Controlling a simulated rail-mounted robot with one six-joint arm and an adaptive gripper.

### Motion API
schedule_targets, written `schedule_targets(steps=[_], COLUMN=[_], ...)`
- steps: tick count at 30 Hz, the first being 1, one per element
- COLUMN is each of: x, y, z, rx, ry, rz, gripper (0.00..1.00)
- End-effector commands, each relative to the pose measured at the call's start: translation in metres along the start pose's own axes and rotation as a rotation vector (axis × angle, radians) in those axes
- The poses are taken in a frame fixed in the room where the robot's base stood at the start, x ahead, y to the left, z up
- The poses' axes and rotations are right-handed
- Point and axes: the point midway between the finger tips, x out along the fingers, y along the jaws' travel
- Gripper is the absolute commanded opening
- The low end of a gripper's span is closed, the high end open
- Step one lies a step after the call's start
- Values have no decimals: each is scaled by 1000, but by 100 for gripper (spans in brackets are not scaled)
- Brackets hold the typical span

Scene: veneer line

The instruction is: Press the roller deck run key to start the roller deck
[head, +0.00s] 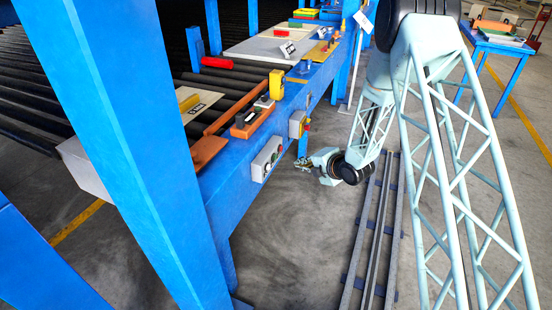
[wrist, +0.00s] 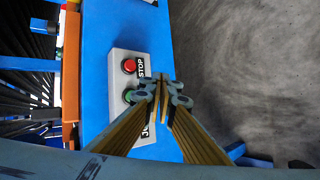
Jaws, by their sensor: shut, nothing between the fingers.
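A grey control box (head: 266,158) is fixed to the side of the blue deck frame. In the wrist view the control box (wrist: 117,72) shows a red button (wrist: 130,66) beside a "STOP" label (wrist: 141,68), and a green button (wrist: 128,96) partly covered by my fingers. A second label on the box is mostly hidden, so I cannot read which key it names. My gripper (wrist: 163,87) is shut and empty, over the edge of the box near the green button. In the head view my gripper (head: 303,164) is just right of the box; contact cannot be told.
A second small box (head: 297,123) is mounted further along the blue frame (head: 226,190). Rollers (head: 232,82) lie behind it. A yellow device (head: 276,84) and an orange tray (head: 209,149) sit on the ledge. Floor rails (head: 372,235) run alongside; the floor between is clear.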

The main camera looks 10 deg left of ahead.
Motion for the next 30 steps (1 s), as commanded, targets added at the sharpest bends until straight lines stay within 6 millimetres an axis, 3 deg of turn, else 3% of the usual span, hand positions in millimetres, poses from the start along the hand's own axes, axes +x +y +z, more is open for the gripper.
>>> schedule_targets(steps=[18,30], x=[38,49], y=[27,36], z=[-28,-36], rx=[-1,0], ry=[1,0], rz=[1,0], gripper=[0,0])
